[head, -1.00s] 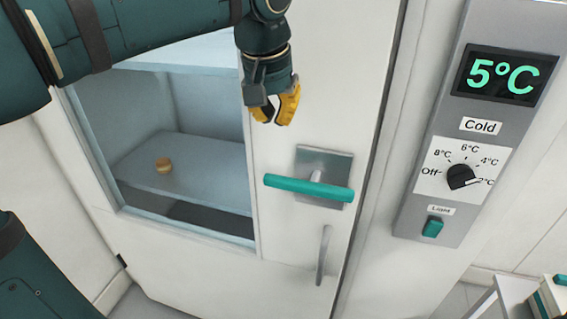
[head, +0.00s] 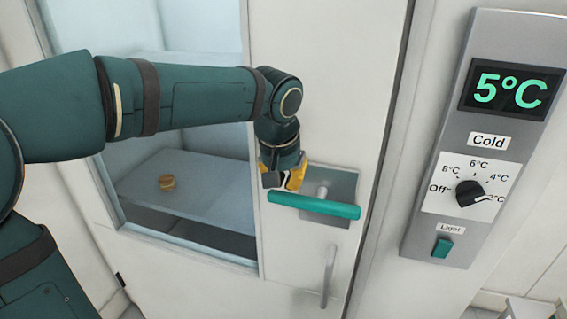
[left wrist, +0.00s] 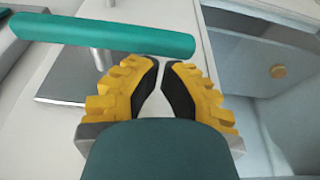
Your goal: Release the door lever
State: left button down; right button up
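The teal door lever (head: 318,206) lies roughly level across a grey metal plate on the white door (head: 290,262). My left gripper (head: 285,186), with yellow fingers, is just above the lever's left part in the head view. In the left wrist view the fingertips (left wrist: 161,64) are drawn together with only a narrow gap and nothing between them. The lever (left wrist: 105,36) runs just beyond the tips there. I cannot tell whether they touch it. My right gripper is not in view.
A grey pull handle (head: 328,275) is below the lever. A grey control panel (head: 476,232) with a 5°C display, a dial and a light switch is on the right. A small round tan object (head: 167,182) sits on a shelf behind the door's window.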

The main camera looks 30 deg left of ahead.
aim_at(281, 192)
pick_arm(q)
jog(key=shift+f, duration=0.7)
jog(key=shift+a+f+h+b, duration=0.15)
jog(key=shift+f+h+b, duration=0.25)
jog(key=shift+h, duration=0.1)
jog(key=shift+s+a+f+t+h+b, duration=0.1)
jog(key=shift+a+f+t+h+b, duration=0.05)
jog(key=shift+f+h+b, duration=0.25)
jog(key=shift+s+a+f+t+h+b, duration=0.15)
jog(key=shift+f+h+b, duration=0.15)
jog(key=shift+h, duration=0.2)
notch_tip(281, 192, down, 4)
jog(key=n+t+h+b, duration=0.1)
jog(key=h+b, duration=0.3)
jog(key=b, duration=0.2)
jog(key=shift+w+r+h+b, duration=0.1)
jog(key=shift+w+h+b, duration=0.05)
jog(key=shift+h+b, duration=0.25)
jog(key=shift+d+f+t+h+b, duration=0.15)
jog(key=shift+f+t+h+b, duration=0.05)
jog(key=shift+t+h+b, duration=0.1)
jog(key=shift+w+d+f+b, duration=0.1)
jog(key=shift+d+f+b, duration=0.25)
jog(key=shift+f+b, duration=0.25)
